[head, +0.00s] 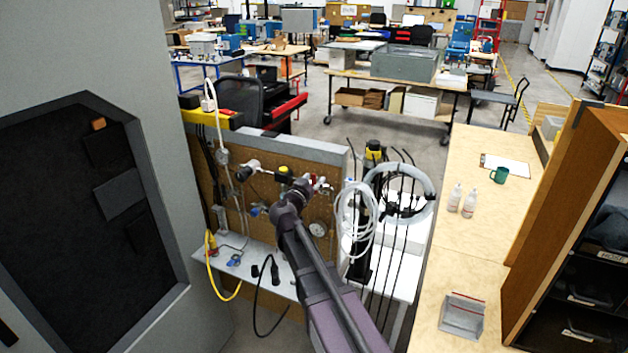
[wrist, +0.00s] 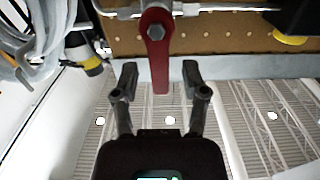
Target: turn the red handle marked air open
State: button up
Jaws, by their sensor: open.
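The red handle (wrist: 155,55) hangs from a hex bolt on a metal pipe in the wrist view, its long end pointing down in the picture. My gripper (wrist: 159,78) is open, with one finger on each side of the handle's free end and visible space on both sides. How far the fingertips are from it in depth, I cannot tell. In the head view my gripper (head: 289,203) is at the pegboard panel (head: 240,185), and my arm hides part of the fittings. Any marking on the handle is not readable.
A pressure gauge (head: 318,230) and coiled white hose (head: 355,215) are right of my gripper. A yellow hose (head: 212,268) hangs at the lower left. A yellow-rimmed black fitting (wrist: 290,39) is right of the handle in the wrist view. A wooden bench (head: 470,260) stands at right.

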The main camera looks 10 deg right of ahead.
jog(key=shift+w+d, duration=0.15)
grip_shut()
